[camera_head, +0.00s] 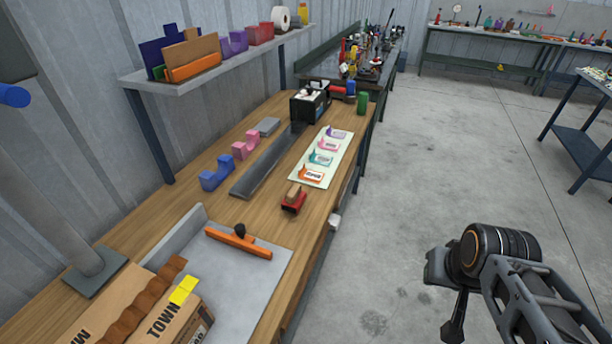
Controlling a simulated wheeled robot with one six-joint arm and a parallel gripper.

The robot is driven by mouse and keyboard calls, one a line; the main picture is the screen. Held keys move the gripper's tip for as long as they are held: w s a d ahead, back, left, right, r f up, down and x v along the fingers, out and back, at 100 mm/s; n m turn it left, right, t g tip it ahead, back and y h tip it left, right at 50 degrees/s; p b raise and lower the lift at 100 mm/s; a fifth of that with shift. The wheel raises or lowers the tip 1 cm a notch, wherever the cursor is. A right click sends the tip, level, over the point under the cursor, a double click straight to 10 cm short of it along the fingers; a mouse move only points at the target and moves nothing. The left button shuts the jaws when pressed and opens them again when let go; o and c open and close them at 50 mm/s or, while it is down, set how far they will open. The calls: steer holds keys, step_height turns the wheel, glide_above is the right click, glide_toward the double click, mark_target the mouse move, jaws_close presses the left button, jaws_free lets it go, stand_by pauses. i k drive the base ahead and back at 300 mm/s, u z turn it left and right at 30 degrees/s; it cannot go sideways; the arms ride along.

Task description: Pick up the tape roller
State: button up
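I cannot tell for certain which thing is the tape roller. A small red tool with a wooden-coloured top (294,199) sits near the front edge of the wooden bench (213,165). An orange bar with a dark knob (238,240) lies on the grey board nearer to me. Blue (216,175) and pink (246,145) dispenser-like pieces stand toward the wall. My gripper (448,300) is at the lower right over the floor, apart from the bench and all these things. Its fingers are partly hidden and cut off, so its opening is unclear.
Cardboard boxes (150,312) with a yellow piece (184,290) stand at the near left. A grey post (50,215) rises beside them. A pale card sheet (323,157) and a black machine (309,103) lie farther back. A shelf (215,62) overhangs the bench. The floor (440,160) is clear.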

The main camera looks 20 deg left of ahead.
mark_target(293, 200)
steer(key=u, duration=0.05)
steer(key=i, duration=0.85)
steer(key=u, duration=3.35)
